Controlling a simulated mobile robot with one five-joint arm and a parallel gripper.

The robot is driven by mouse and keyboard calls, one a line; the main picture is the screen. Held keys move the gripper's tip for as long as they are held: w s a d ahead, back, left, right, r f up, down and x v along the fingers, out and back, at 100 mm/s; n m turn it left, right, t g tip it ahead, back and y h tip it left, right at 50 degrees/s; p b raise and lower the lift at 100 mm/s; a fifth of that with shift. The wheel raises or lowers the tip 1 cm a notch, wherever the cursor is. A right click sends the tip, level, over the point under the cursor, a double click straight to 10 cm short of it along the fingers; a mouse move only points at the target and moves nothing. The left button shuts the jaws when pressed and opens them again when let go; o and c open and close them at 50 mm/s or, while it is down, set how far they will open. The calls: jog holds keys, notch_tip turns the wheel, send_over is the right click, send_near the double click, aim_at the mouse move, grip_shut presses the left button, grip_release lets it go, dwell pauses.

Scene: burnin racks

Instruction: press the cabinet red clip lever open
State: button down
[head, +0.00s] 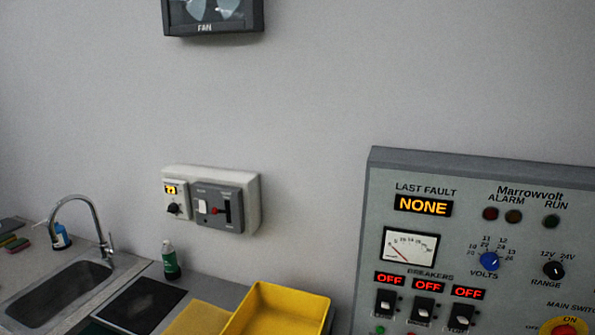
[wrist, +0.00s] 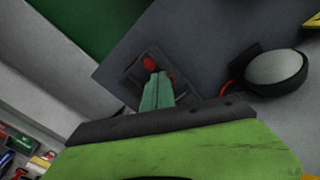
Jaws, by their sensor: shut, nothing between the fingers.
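In the wrist view a small red part (wrist: 150,63), which looks like the clip lever, sits in a dark square recess (wrist: 133,70) on a grey surface. A second bit of red shows just right of my fingertips. My gripper (wrist: 156,78) is shut and empty, its green fingers pointing at the recess, with the tips just below the red part. I cannot tell whether they touch it. The lever's lower part is hidden behind the fingers. My gripper does not show in the head view.
In the wrist view a round pale part with a dark rim (wrist: 276,68) stands right of the recess. The head view shows a control panel (head: 470,215), a yellow tray (head: 322,312), a green bottle (head: 171,262), a sink (head: 60,290) and a wall switch box (head: 252,205).

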jog(key=shift+f+b, duration=0.5)
jog(key=shift+f, duration=0.05)
notch_tip(320, 180, up, 5)
jog(key=p, duration=0.5)
jog(key=shift+r, duration=0.2)
jog(key=shift+f, duration=0.1)
